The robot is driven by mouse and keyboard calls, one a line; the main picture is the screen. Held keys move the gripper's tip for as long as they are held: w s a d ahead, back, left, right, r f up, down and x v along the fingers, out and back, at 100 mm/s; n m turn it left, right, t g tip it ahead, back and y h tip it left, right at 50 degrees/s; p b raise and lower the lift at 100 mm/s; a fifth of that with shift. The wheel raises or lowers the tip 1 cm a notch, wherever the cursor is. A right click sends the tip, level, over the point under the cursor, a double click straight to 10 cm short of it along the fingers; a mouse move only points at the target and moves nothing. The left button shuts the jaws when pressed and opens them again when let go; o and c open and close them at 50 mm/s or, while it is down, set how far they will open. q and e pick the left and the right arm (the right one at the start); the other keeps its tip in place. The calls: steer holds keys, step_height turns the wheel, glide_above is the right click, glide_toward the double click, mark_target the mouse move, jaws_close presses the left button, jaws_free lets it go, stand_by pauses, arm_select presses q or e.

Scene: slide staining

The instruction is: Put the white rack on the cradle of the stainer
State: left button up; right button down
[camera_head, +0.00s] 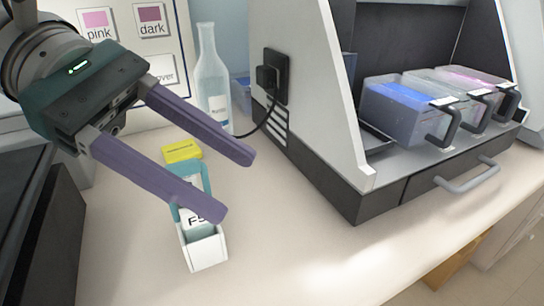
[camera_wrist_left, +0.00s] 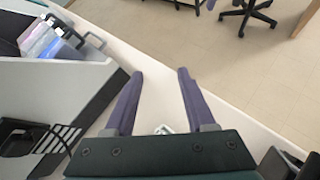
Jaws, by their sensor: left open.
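My left gripper (camera_head: 238,182) is open, its two purple fingers reaching over the bench from the upper left. A small white and teal holder with a printed label stands on the bench below the fingertips; its white front part (camera_head: 205,252) looks like the white rack. One finger hides part of it. A small white piece (camera_wrist_left: 163,129) shows between the fingers in the left wrist view. The stainer (camera_head: 318,100) stands to the right, holding blue, clear and pink tubs. I cannot make out the cradle clearly. My right gripper is not in view.
A yellow block (camera_head: 182,151) lies behind the holder. A clear bottle (camera_head: 212,80) stands near the sign board (camera_head: 125,75). A black cable (camera_head: 262,122) runs from the stainer's side. The bench (camera_head: 295,255) in front is clear to its edge.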

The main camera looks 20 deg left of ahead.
arm_select(q)
steer(key=a+f+n+t, duration=0.2)
steer(key=a+n+t, duration=0.2)
steer(key=n, duration=0.1)
steer(key=n+t+y+b, duration=0.2)
steer(key=n+t, duration=0.2)
steer(key=n, duration=0.1)
glide_toward(182, 163)
steer(key=x, duration=0.4)
steer(key=shift+y, duration=0.3)
steer(key=shift+f+p+x, duration=0.1)
steer(key=shift+p+x, duration=0.1)
steer(key=shift+x, duration=1.4)
steer(key=shift+f+p+x, duration=0.15)
steer(key=shift+p+x, duration=0.05)
steer(key=shift+x, duration=1.35)
steer(key=shift+s, duration=0.15)
jaws_close()
